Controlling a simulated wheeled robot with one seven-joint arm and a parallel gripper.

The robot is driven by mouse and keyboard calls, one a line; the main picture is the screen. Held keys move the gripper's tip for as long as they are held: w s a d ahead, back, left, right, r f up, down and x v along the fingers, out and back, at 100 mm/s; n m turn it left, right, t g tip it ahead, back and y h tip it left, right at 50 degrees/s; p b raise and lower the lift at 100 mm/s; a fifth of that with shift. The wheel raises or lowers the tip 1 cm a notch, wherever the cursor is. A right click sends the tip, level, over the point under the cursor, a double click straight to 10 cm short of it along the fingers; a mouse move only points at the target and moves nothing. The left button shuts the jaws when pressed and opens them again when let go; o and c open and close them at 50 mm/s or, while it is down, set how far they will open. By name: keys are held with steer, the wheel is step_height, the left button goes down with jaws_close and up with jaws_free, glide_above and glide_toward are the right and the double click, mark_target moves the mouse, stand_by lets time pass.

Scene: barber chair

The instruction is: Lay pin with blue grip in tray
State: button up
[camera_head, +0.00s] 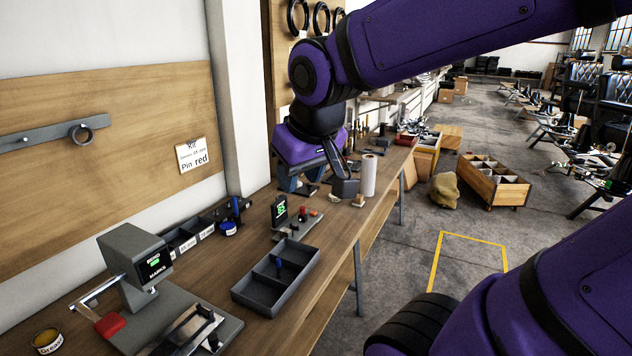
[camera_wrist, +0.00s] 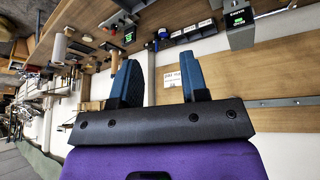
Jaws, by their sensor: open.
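A dark grey tray (camera_head: 244,297) with several compartments sits on the workbench. A small pin with a blue grip (camera_head: 279,264) shows inside it, near a divider; I cannot tell whether it stands or leans. Another upright blue item (camera_head: 236,208) stands farther back by the wall, beside a blue-topped jar (camera_head: 228,229). My gripper (camera_head: 300,186) is above the bench, beyond the tray and apart from it. In the wrist view my gripper (camera_wrist: 160,82) has its two blue fingers wide apart, with nothing between them.
A press-like device (camera_head: 136,262) with a green display stands at the front left. A small fixture (camera_head: 300,217) with a red knob and display is behind the tray. A paper roll (camera_head: 369,175) stands near my gripper. A wall sign (camera_head: 197,155) reads "Pin red".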

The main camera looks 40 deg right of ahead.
steer(key=s+a+r+y, duration=0.1)
steer(key=s+a, duration=0.1)
steer(key=s, duration=0.4)
steer(key=shift+s+a+r+n, duration=0.15)
steer(key=shift+s+a+n, duration=0.1)
steer(key=shift+n, duration=0.15)
steer(key=shift+w, duration=0.1)
stand_by(0.8)
